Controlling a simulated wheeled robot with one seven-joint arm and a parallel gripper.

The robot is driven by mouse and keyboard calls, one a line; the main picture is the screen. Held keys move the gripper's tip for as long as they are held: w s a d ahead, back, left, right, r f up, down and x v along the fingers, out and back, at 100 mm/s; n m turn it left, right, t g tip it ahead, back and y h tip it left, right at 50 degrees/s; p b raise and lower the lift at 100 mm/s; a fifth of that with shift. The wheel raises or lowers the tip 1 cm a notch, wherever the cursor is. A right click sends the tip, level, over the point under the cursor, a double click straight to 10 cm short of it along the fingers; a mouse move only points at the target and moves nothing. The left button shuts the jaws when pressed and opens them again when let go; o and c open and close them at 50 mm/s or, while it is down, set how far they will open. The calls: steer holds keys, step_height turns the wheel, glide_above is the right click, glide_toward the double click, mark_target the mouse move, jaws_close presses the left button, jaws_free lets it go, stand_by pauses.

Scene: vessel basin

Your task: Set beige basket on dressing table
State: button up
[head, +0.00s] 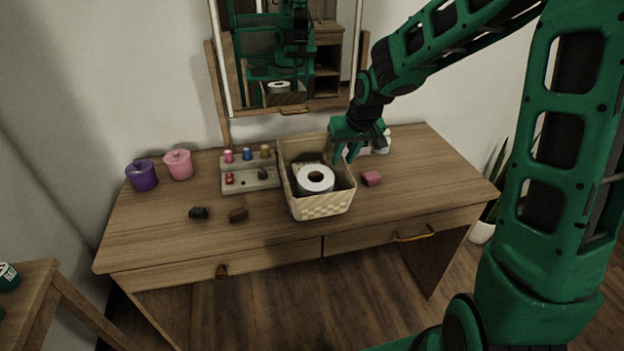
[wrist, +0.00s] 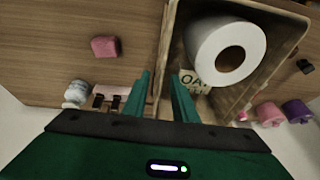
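The beige basket (head: 322,207) stands upright on the dressing table (head: 400,205), near its middle, and holds a white toilet roll (head: 316,178). The basket fills the upper right of the wrist view (wrist: 170,50), with the roll (wrist: 225,50) and a small lettered item (wrist: 194,80) inside. My gripper (head: 344,158) is at the basket's right rim, pointing down. In the wrist view its two fingers (wrist: 160,85) are apart, one outside the basket wall and one inside, with gaps showing beside the wall. Whether either finger touches the wall is hard to tell.
A pink block (head: 372,178) lies right of the basket. A rack of small coloured bottles (head: 240,182) stands close on its left. Purple (head: 142,176) and pink (head: 178,165) pots sit farther left. A mirror (head: 290,60) rises behind. The table's right end is clear.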

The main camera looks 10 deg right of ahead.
mark_target(340, 172)
steer(key=shift+x, duration=1.55)
steer(key=shift+s, duration=0.1)
jaws_close()
steer(key=shift+r, duration=0.1)
